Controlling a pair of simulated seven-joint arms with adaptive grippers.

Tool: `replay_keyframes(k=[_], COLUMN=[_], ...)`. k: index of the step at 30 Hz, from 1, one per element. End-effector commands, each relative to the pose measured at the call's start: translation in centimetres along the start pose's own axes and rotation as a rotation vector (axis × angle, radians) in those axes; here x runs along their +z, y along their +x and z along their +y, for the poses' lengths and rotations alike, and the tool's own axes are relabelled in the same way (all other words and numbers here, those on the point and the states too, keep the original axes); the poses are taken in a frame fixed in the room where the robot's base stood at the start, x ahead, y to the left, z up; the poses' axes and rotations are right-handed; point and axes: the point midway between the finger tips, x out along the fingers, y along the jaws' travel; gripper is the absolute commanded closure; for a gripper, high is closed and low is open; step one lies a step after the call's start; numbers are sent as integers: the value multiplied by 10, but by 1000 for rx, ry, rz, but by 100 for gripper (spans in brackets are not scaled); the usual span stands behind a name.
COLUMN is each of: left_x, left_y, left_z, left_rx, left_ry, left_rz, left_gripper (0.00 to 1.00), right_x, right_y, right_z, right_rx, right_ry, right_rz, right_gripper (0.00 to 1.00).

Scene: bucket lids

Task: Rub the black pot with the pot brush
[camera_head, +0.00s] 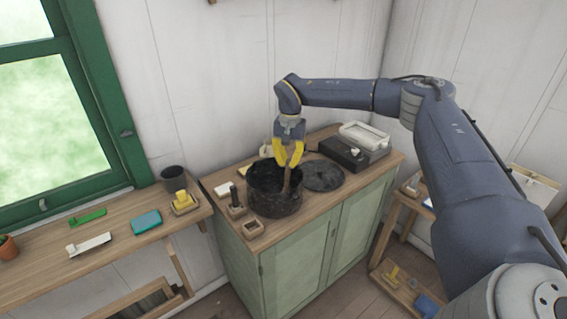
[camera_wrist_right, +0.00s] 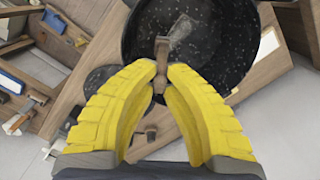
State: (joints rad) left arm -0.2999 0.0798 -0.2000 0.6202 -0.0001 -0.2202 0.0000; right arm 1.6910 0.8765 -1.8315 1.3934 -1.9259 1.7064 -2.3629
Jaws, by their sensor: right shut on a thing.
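The black pot (camera_head: 276,204) stands on the wooden top of the green cabinet, and its speckled inside (camera_wrist_right: 222,45) shows in the right wrist view. My right gripper (camera_head: 287,165), with yellow fingers, is over the pot and shut on the brown handle of the pot brush (camera_head: 286,184). The handle (camera_wrist_right: 162,52) also shows between the fingertips in the right wrist view. The brush points down into the pot. Its lower end is hard to make out, so I cannot tell whether it touches the pot. My left gripper is not in view.
A dark round lid (camera_head: 324,175) lies right of the pot. A black box (camera_head: 345,152) and a white tray (camera_head: 365,136) are behind it. Small wooden holders (camera_head: 250,229) stand left of the pot. A wooden bench (camera_head: 110,258) with several small items runs along the window.

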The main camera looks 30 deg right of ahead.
Motion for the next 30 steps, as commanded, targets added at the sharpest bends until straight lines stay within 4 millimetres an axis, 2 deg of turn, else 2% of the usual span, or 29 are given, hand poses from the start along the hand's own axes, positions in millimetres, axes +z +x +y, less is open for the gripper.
replay_keyframes(k=[10, 21, 30], left_x=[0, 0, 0], left_y=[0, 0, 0], left_z=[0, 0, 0], left_rx=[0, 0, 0], left_ry=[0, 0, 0], left_rz=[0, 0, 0], left_gripper=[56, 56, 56], right_x=[2, 24, 32], right_y=[0, 2, 3], right_z=[-2, -19, -28], right_rx=[1, 1, 1], right_ry=[-1, -2, -3], right_rz=[-1, -1, -1], right_gripper=[100, 100, 100])
